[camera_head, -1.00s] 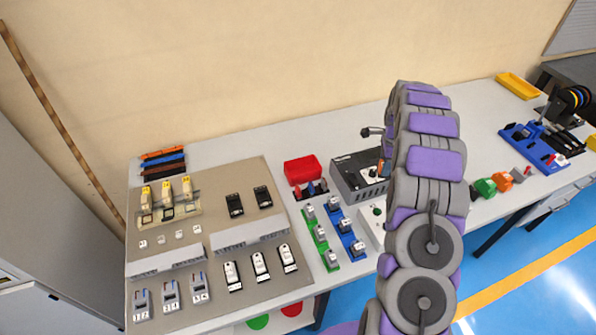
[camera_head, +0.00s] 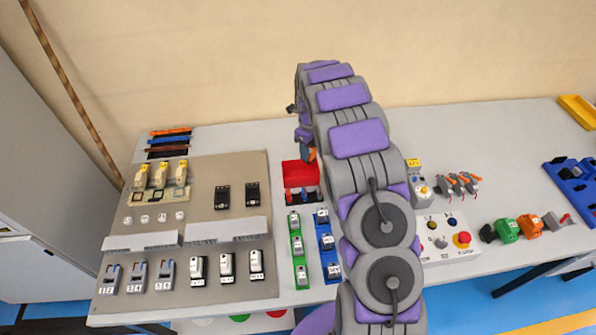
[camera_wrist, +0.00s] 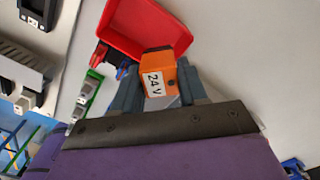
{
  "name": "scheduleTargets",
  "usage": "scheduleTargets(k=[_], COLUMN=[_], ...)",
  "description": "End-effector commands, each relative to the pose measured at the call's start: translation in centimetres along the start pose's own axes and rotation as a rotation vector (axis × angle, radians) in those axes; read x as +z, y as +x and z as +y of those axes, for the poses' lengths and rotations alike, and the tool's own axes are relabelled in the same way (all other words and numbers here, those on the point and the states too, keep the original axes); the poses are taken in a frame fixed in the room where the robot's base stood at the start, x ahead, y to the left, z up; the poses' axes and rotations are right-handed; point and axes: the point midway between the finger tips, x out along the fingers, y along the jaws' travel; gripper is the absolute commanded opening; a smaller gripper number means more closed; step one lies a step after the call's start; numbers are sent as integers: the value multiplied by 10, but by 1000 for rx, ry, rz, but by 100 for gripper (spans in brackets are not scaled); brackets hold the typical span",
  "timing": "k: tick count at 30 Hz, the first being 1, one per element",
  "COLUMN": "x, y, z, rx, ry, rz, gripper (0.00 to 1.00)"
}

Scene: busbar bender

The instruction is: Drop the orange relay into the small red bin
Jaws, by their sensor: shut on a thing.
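The orange relay (camera_wrist: 158,75), labelled 24 V, is between the two fingers of my gripper (camera_wrist: 158,88) in the wrist view, and the fingers are shut on it. In the head view a small orange part of the relay (camera_head: 311,154) shows beside my arm, above the right side of the small red bin. The small red bin (camera_head: 300,172) stands on the table behind the green and blue rails. In the wrist view the red bin (camera_wrist: 118,28) lies beyond the relay, which overlaps its near right part. The relay's height above the bin is hard to tell.
Green rail (camera_head: 299,254) and blue rail (camera_head: 328,250) with grey modules stand in front of the bin. A panel of devices (camera_head: 200,215) is to the left. A control box (camera_head: 450,240) and several coloured connectors (camera_head: 507,231) are to the right. Table behind the bin is clear.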

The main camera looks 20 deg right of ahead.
Motion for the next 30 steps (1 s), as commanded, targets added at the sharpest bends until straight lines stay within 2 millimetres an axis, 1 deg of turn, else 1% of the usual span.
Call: scheduleTargets(k=[3, 8, 15, 18, 22, 29, 30], x=[3, 0, -8, -8, -4, 0, 0], y=[4, 17, 47, 56, 61, 60, 60], z=[4, 0, -10, -10, -6, 0, -1], rx=[-3, 3, 16, 16, 10, 3, 4], ry=[5, 4, 4, 5, 4, 2, 2], rz=[3, 1, -5, -5, -3, 0, -1], gripper=[6, 6, 6, 6, 6, 6, 44])
